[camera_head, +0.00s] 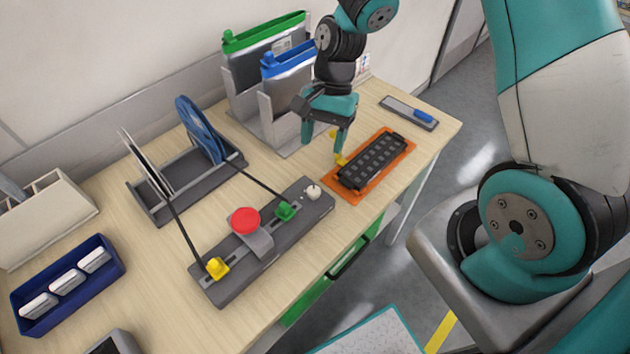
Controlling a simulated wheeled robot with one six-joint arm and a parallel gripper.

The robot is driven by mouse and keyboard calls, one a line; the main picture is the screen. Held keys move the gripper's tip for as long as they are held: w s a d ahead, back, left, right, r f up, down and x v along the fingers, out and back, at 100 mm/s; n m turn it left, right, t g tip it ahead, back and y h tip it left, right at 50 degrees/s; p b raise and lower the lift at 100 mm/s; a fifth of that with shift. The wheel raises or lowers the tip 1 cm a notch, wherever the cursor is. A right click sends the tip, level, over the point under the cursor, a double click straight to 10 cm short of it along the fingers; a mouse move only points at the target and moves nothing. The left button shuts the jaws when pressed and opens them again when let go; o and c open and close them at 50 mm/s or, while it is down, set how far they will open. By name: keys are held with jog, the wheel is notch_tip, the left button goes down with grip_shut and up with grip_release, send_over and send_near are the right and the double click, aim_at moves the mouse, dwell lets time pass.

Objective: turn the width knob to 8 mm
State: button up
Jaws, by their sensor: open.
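No width scale or 8 mm mark can be read in this view. A small white round knob (313,192) sits at the right end of a long dark grey fixture (292,212); I cannot tell whether it is the width knob. The fixture also bears a red round button (245,221), a green piece (285,210) and a yellow piece (216,268). My gripper (324,142) is open, pointing down above the table behind the white knob, apart from it. Small yellow parts (340,160) show beside its right finger; what they belong to is unclear.
An orange tray (336,191) with a black ridged block (372,161) lies right of my gripper. Grey holders with a green-topped (264,34) and a blue-topped pouch (288,58) stand behind. A rack with a blue reel (199,128) and a blue bin (104,243) stand left.

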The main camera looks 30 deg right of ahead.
aim_at(314, 189)
jog(key=p+x, duration=0.1)
jog(key=x, duration=1)
jog(key=shift+d, duration=0.1)
jog(key=c, duration=0.9)
